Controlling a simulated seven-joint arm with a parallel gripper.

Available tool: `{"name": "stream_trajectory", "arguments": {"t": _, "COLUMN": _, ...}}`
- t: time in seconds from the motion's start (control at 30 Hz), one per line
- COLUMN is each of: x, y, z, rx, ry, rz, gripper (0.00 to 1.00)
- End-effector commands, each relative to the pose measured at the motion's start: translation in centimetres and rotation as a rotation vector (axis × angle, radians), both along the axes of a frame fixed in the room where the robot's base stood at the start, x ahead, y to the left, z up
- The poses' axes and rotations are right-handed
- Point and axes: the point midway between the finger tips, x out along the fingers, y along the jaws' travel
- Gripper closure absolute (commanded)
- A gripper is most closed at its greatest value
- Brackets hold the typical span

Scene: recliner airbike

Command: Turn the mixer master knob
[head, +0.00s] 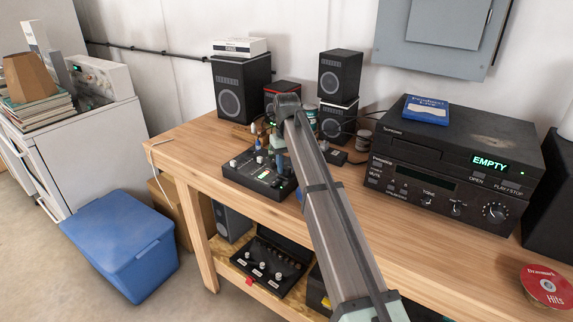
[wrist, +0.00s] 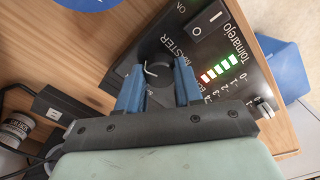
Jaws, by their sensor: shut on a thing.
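The black mixer (head: 262,176) sits on the wooden workbench, left of my arm in the head view. In the wrist view its panel (wrist: 205,85) shows the label MASTER, an ON rocker switch (wrist: 208,32) and a lit green-to-red level meter (wrist: 220,68). The dark master knob (wrist: 158,73) shows between the blue fingers of my gripper (wrist: 158,85). My gripper is shut on the knob, one finger on each side. In the head view my arm hides part of the mixer, and the gripper (head: 277,150) is small there.
A stereo unit (head: 452,165) with an EMPTY display stands right on the workbench (head: 420,235). Speakers (head: 242,88) stand at the back. A red CD (head: 547,286) lies at the front right. A blue bin (head: 118,240) is on the floor at left.

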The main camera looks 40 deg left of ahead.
Motion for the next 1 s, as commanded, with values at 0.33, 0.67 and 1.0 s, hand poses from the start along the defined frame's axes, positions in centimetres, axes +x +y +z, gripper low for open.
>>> {"name": "stream_trajectory", "arguments": {"t": 0.33, "x": 0.01, "y": -0.02, "z": 0.03, "rx": 0.0, "ry": 0.0, "rz": 0.039, "gripper": 0.95}}
{"name": "stream_trajectory", "arguments": {"t": 0.67, "x": 0.02, "y": -0.01, "z": 0.03, "rx": 0.0, "ry": 0.0, "rz": 0.038, "gripper": 0.59}}
{"name": "stream_trajectory", "arguments": {"t": 1.0, "x": 0.01, "y": -0.01, "z": 0.01, "rx": 0.0, "ry": 0.0, "rz": 0.037, "gripper": 0.39}}
